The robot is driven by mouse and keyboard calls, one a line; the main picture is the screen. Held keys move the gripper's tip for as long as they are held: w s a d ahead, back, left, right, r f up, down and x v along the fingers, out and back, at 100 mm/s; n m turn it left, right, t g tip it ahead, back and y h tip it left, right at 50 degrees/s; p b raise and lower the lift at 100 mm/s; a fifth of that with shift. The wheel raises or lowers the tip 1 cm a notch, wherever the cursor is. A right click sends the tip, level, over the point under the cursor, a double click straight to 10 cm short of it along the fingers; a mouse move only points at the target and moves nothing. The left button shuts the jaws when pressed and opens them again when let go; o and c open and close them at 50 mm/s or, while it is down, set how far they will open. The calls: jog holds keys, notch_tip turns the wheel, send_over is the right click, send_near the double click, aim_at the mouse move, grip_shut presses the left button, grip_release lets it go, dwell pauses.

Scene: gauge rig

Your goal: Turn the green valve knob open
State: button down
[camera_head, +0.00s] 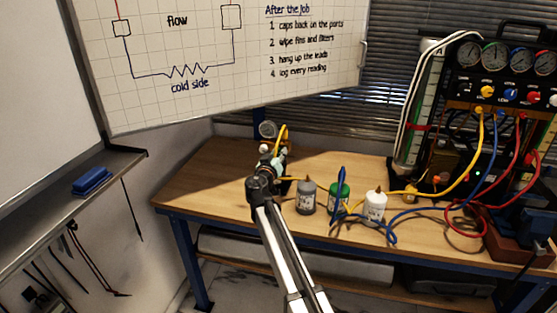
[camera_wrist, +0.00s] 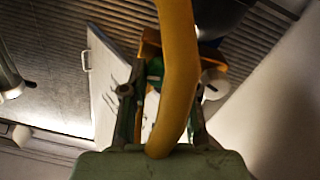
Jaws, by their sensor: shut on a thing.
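My gripper (camera_head: 272,160) is at the left part of the bench, up against a small fitting with a round gauge (camera_head: 267,130) on it. In the wrist view my gripper (camera_wrist: 160,95) has its two fingers closed in around a green piece, the green valve knob (camera_wrist: 154,70). Only a sliver of the knob shows, and its angle cannot be told. A thick yellow hose (camera_wrist: 178,80) crosses in front of the fingers and hides much of the grip. In the head view my arm and gripper hide the knob.
A grey bottle (camera_head: 306,197), a green bottle (camera_head: 339,197) and a white bottle (camera_head: 375,206) stand right of my gripper. Blue, yellow and red hoses run to a gauge panel (camera_head: 510,90) at the right. A whiteboard (camera_head: 210,70) hangs behind. Bare bench (camera_head: 200,185) lies left.

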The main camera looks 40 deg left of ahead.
jog(key=n+b, duration=0.1)
jog(key=b, duration=0.1)
jog(key=n+b, duration=0.1)
jog(key=n, duration=0.1)
jog(key=shift+f+n+b, duration=0.25)
jog(key=shift+n+b, duration=0.05)
jog(key=shift+b, duration=0.05)
jog(key=n+b, duration=0.2)
jog(key=n, duration=0.1)
jog(key=shift+r, duration=0.1)
jog(key=n, duration=0.5)
jog(key=shift+r, duration=0.15)
jog(key=n, duration=0.4)
jog(key=c, duration=0.9)
grip_release()
